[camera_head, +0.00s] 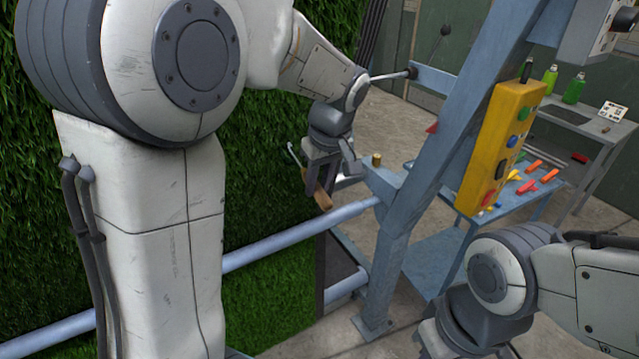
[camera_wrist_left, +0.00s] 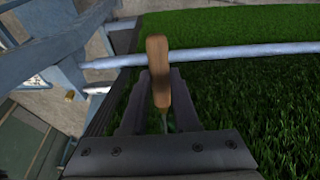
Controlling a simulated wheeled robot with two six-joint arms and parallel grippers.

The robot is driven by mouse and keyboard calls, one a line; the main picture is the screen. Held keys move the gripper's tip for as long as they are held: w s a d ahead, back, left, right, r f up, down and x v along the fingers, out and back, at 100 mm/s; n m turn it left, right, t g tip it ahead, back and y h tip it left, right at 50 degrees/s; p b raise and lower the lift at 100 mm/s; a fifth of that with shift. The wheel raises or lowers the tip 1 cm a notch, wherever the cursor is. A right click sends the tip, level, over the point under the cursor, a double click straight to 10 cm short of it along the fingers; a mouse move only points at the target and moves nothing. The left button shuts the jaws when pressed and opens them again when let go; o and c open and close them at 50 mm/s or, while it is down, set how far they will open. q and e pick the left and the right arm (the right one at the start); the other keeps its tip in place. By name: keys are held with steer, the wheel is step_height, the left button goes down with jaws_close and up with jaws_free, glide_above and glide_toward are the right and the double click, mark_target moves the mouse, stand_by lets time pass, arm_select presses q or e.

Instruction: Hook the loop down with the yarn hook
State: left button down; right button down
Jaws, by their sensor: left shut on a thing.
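The yarn hook has a wooden handle (camera_head: 322,196) and a thin metal shank (camera_head: 292,152) that points toward the turf. My left gripper (camera_head: 316,180) is shut on the hook, beside the right edge of the turf (camera_head: 265,190). In the left wrist view the handle (camera_wrist_left: 157,62) stands up between the fingers (camera_wrist_left: 160,88), with a bit of the metal shank below it. The hook's tip seems apart from the turf, but I cannot tell for sure. I cannot make out the loop in either view. My right gripper is out of the picture; only its arm shows at the lower right.
A pale blue roller bar (camera_head: 300,238) crosses in front of the turf. A blue frame post (camera_head: 440,150) carries a yellow control box (camera_head: 498,150). Behind it, a blue table (camera_head: 480,208) holds several coloured tools. A grey bench (camera_head: 590,125) bears green bottles (camera_head: 573,88).

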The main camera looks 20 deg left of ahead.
arm_select(q)
steer(key=shift+w+a+r, duration=0.1)
steer(key=shift+w+a, duration=0.05)
steer(key=shift+a, duration=0.05)
steer(key=shift+b+x, duration=0.75)
steer(key=shift+x, duration=0.35)
steer(key=shift+b+x, duration=0.85)
steer(key=shift+x, duration=0.3)
steer(key=shift+p+v, duration=1.55)
steer(key=shift+v, duration=0.7)
